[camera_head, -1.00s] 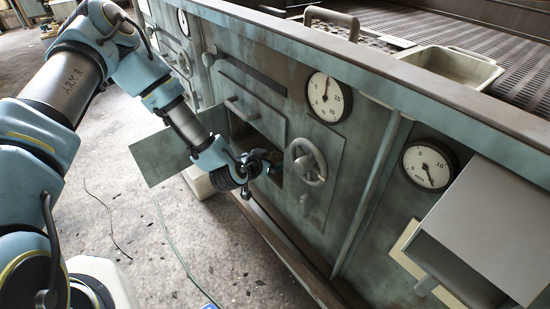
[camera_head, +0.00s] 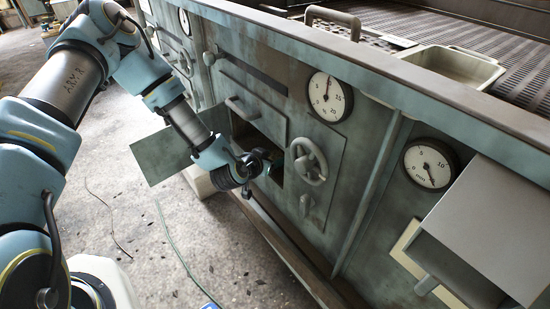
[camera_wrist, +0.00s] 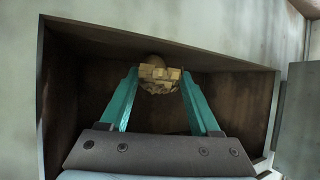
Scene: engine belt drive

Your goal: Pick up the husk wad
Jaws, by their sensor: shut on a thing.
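The husk wad (camera_wrist: 160,77) is a rough tan clump in the wrist view, inside a dark open compartment (camera_wrist: 245,105). My gripper (camera_wrist: 158,85) reaches into the compartment, and its two teal fingers are shut on the wad from both sides. In the head view my gripper (camera_head: 262,160) is at the compartment opening, with its fingertips inside. The wad is hidden in the head view. Whether it touches the compartment floor or back wall I cannot tell.
The compartment's open door (camera_head: 165,155) hangs to the left of the opening. A handwheel (camera_head: 309,160) sits just right of it. Gauges (camera_head: 330,97) are on the panel. A grey box (camera_head: 490,230) sticks out at the right. A cable (camera_head: 180,255) lies on the floor.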

